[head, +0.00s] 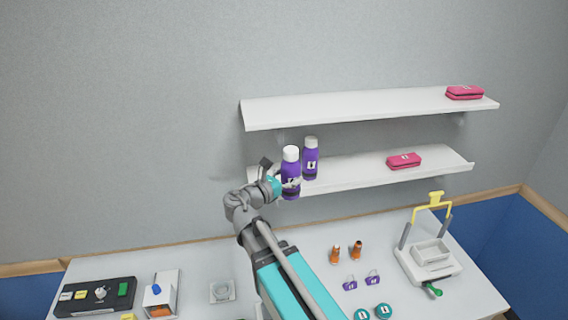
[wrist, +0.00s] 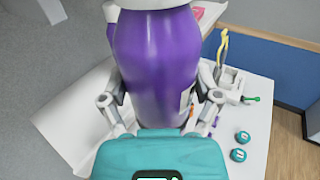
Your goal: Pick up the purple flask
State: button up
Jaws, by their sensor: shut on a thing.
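A purple flask with a white cap (head: 290,171) is at the left front of the lower shelf in the head view. My gripper (head: 287,184) is shut on it. In the wrist view the held flask (wrist: 155,60) fills the middle, with a gripper finger on each side (wrist: 160,105). A second purple flask with a white cap (head: 310,160) stands upright on the lower shelf, just right of and behind the held one. I cannot tell whether the held flask touches the shelf.
The lower shelf (head: 360,175) also bears a pink case (head: 404,161); the upper shelf (head: 350,106) bears another (head: 464,93). The table below holds orange bottles (head: 335,254), purple tags (head: 350,284), teal discs (head: 383,311), a yellow-handled device (head: 430,256) and a black panel (head: 95,297).

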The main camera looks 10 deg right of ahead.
jog(key=shift+s, duration=2.15)
notch_tip(320, 180, down, 23)
jog(key=b, duration=2.3)
jog(key=shift+s+r, duration=0.1)
